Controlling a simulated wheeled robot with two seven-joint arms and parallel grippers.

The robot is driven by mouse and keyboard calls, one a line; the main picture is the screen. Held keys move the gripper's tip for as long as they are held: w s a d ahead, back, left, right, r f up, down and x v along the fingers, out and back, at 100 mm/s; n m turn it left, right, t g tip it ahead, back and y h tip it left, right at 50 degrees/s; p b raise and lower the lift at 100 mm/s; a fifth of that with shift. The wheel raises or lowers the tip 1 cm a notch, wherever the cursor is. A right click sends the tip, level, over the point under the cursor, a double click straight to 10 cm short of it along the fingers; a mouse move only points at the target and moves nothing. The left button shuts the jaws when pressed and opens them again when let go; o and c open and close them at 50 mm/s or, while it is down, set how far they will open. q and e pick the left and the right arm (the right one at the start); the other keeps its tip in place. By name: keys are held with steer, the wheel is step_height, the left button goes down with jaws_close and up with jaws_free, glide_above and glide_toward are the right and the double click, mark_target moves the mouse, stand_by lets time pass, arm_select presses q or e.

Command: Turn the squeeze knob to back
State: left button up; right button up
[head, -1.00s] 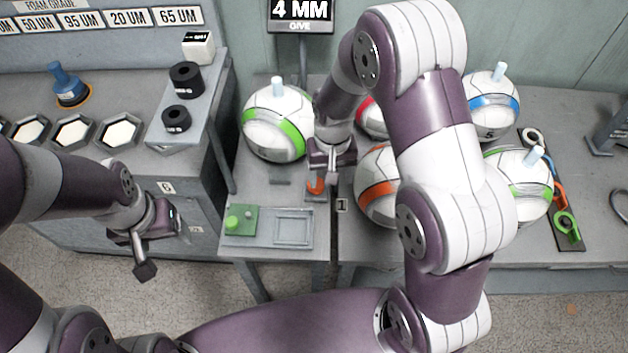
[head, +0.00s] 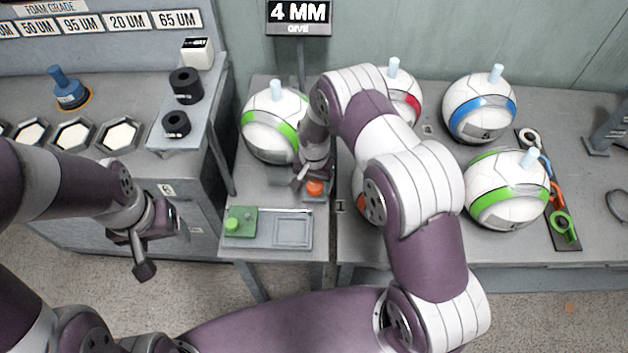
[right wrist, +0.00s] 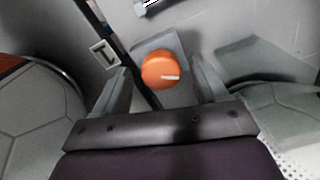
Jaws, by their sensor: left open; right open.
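The squeeze knob is a round orange knob (head: 314,188) on a small grey block at the right edge of the small table. In the right wrist view the knob (right wrist: 161,70) shows a white pointer line running from near its middle to the right. My right gripper (head: 307,174) is open just above the knob, its fingers (right wrist: 161,86) apart on either side of it in the wrist view; I cannot tell whether they touch it. My left gripper (head: 160,250) is open and empty over the floor at the left.
A ball with a green band (head: 275,125) sits behind the knob. More balls, including a blue-banded one (head: 480,108), stand on the right table. A green block with a button (head: 240,222) and a grey tray (head: 292,231) lie in front. A "4 MM" display (head: 298,15) stands behind.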

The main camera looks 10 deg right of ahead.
steer(key=shift+f, duration=0.25)
steer(key=c, duration=1.1)
steer(key=shift+o, duration=0.2)
steer(key=n+b, duration=0.1)
steer(key=n, duration=0.3)
steer(key=shift+d+n, duration=0.1)
steer(key=shift+n, duration=0.3)
steer(key=n+b, duration=0.1)
steer(key=n, duration=0.5)
steer(key=shift+d, duration=0.1)
steer(key=n+b, duration=0.1)
steer(key=n, duration=0.5)
steer(key=shift+w+n, duration=0.15)
steer(key=shift+n, duration=0.25)
steer(key=n, duration=0.5)
steer(key=shift+w+d+r+n+b, duration=0.1)
steer(key=shift+w+n+b, duration=0.05)
steer(key=shift+n+b, duration=0.25)
steer(key=shift+n, duration=0.3)
